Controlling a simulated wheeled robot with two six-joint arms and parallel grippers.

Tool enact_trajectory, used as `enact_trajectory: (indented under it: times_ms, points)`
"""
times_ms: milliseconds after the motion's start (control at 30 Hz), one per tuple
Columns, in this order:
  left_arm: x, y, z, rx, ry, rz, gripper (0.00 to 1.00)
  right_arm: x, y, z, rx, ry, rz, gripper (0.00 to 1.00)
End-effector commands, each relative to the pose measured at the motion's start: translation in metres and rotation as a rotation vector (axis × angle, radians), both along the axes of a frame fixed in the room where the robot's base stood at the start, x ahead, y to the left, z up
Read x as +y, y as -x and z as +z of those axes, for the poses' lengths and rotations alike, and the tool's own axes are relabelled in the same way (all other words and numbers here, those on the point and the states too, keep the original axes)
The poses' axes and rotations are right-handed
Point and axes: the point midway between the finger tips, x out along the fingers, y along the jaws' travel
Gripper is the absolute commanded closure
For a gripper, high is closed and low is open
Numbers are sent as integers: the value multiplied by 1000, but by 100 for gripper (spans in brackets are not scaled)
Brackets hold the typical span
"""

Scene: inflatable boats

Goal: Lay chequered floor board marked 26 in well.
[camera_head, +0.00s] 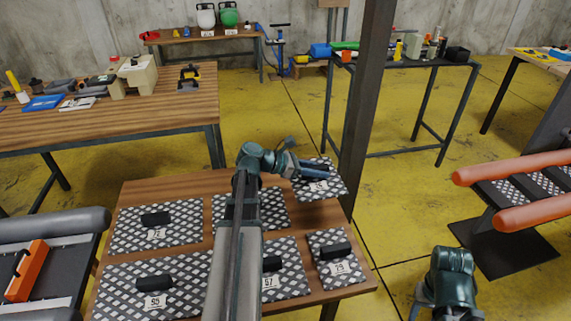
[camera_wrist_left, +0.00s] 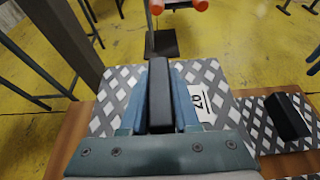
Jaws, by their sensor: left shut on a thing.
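My left gripper (camera_head: 318,172) is shut on the black handle (camera_wrist_left: 159,95) of a chequered floor board (camera_head: 325,190). This board is at the back right corner of the wooden table; I cannot tell whether it touches the tabletop. In the left wrist view the board (camera_wrist_left: 118,85) lies below the blue fingers, which stand either side of the handle. Its white label (camera_wrist_left: 197,103) is sideways and partly covered, so I cannot read the number surely. My right arm (camera_head: 450,278) shows at the lower right; its fingertips are not clear. I cannot make out an empty well.
Several other handled chequered boards lie on the table (camera_head: 193,183), including a small one (camera_head: 340,238) just in front. A boat with orange tubes (camera_head: 510,168) and chequered flooring stands right. A grey-tubed boat (camera_head: 50,224) is left. A dark post (camera_head: 366,110) rises close behind the held board.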

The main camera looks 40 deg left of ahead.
Motion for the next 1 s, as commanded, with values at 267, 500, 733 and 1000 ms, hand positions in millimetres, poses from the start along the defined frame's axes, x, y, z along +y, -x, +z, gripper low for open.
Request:
enact_trajectory:
  times_ms: [267, 500, 733, 1000]
  points:
    - [0, 0, 32, -1, 1, 0, 100, 0, 0, 32, 0, 0, 0, 50]
    - [0, 0, 96, -1, 1, 0, 100, 0, 0, 96, 0, 0, 0, 50]
    - [0, 0, 162, -1, 1, 0, 100, 0, 0, 162, 0, 0, -1, 50]
    - [0, 0, 184, -1, 1, 0, 100, 0, 0, 184, 0, 0, -1, 50]
